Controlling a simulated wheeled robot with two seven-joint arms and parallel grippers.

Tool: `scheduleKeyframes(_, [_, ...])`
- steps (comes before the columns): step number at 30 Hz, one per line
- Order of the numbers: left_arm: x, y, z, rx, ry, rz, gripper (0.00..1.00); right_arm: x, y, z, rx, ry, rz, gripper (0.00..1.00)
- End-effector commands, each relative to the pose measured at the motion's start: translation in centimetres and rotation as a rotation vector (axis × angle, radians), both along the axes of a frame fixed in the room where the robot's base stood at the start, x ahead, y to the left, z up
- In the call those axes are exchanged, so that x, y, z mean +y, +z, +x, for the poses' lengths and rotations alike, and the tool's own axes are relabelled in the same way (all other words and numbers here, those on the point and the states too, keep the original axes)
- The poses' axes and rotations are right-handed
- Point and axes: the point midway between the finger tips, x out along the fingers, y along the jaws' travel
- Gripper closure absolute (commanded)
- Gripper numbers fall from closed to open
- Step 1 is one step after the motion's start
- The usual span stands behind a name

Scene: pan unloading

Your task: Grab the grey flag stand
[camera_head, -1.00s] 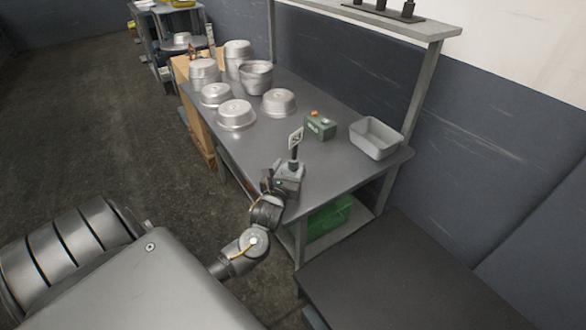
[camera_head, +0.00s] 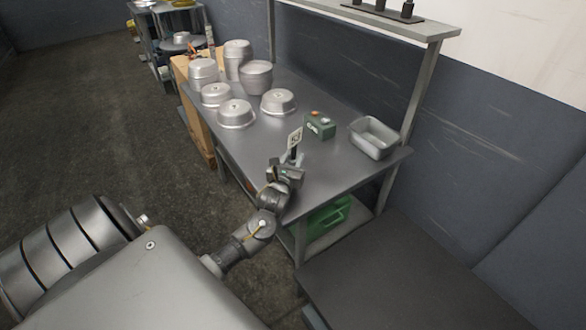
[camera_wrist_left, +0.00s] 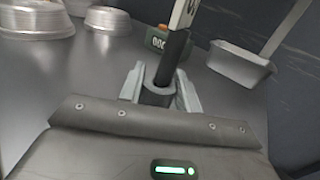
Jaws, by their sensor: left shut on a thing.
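The flag stand (camera_head: 294,142) is upright, with a dark post and a white sign at its top. It stands near the front edge of the metal table (camera_head: 330,168). My left gripper (camera_head: 291,161) is shut on the stand low on its post. In the left wrist view, the two fingers of my left gripper (camera_wrist_left: 160,90) sit on either side of the lower part of the flag stand (camera_wrist_left: 171,58). The fingers and gripper body hide most of the stand's base. My right gripper is not in view.
A green box with a display (camera_head: 320,125) stands just behind the flag stand. A grey bin (camera_head: 374,138) is at the table's right end. Several metal pans (camera_head: 237,114) fill the far left part. A dark low surface (camera_head: 400,270) lies at lower right.

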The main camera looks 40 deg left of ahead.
Motion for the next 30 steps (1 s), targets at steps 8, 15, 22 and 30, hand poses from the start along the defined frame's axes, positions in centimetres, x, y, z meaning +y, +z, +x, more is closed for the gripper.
scheduleKeyframes(8, [0.0,0.1,0.0,-0.002,0.0,0.001,0.93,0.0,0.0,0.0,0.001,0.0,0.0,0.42])
scheduleKeyframes(15, [0.0,1.1,0.0,-0.004,-0.001,0.002,0.93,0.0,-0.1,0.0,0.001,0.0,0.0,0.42])
scheduleKeyframes(22, [0.1,3.6,-0.2,-0.006,0.0,0.002,0.93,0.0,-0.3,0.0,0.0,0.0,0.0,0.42])
scheduleKeyframes(30, [1.0,7.7,-3.7,-0.004,-0.002,0.004,0.93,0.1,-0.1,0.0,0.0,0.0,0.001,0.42])
